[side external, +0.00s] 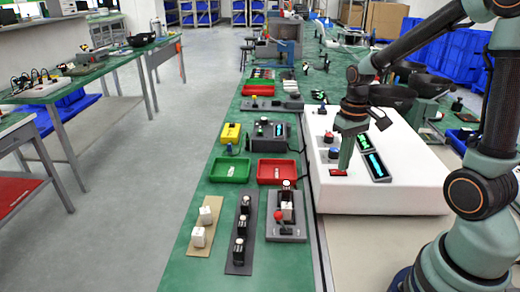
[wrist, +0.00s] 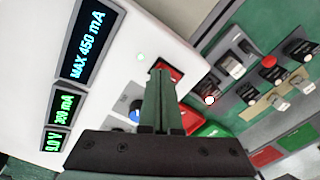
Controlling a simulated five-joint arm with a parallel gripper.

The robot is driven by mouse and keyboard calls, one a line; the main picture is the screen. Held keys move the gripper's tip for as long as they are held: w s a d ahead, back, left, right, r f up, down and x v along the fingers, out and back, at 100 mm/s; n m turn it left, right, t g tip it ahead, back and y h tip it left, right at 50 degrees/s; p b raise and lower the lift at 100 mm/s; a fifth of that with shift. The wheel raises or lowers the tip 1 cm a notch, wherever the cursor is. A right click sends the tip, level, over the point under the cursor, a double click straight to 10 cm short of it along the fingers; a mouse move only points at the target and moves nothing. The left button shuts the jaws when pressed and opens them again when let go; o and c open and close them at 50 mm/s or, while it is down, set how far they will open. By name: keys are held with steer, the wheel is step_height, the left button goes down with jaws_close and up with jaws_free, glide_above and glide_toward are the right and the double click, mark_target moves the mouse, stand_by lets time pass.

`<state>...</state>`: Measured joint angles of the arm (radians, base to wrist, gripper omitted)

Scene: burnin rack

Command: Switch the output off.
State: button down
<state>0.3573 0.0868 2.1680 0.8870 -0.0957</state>
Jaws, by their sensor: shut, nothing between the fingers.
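The white supply box (side external: 410,180) has a red switch (side external: 338,172) near its front left corner. The switch also shows in the wrist view (wrist: 172,72), partly hidden behind my fingers. My gripper (side external: 344,168) is shut and empty, pointing down with its tips at the switch. In the wrist view my gripper (wrist: 159,78) overlaps the switch's edge; I cannot tell whether it touches. A small pale lamp (wrist: 140,57) is beside the switch. The lit displays read "MAX 450 mA" (wrist: 88,43), "300 mA" (wrist: 65,109) and about "9.0V" (wrist: 54,141).
A blue knob (side external: 333,153) and a red knob (side external: 328,137) stand behind the switch on the box. Left of the box are a red tray (side external: 277,180), a green tray (side external: 230,179) and a grey lever fixture (side external: 288,232). The box top in front of the displays is clear.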

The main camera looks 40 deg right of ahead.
steer(key=shift+f, duration=0.3)
steer(key=shift+r, duration=3.5)
steer(key=s+a+r+n+t, duration=0.1)
steer(key=a+r+t, duration=0.1)
steer(key=a, duration=0.4)
steer(key=s+a+r+n+t, duration=0.2)
steer(key=a+r+t, duration=0.1)
steer(key=a, duration=0.2)
steer(key=shift+a+r+t, duration=0.2)
steer(key=shift+a+t, duration=0.1)
steer(key=shift+a, duration=0.05)
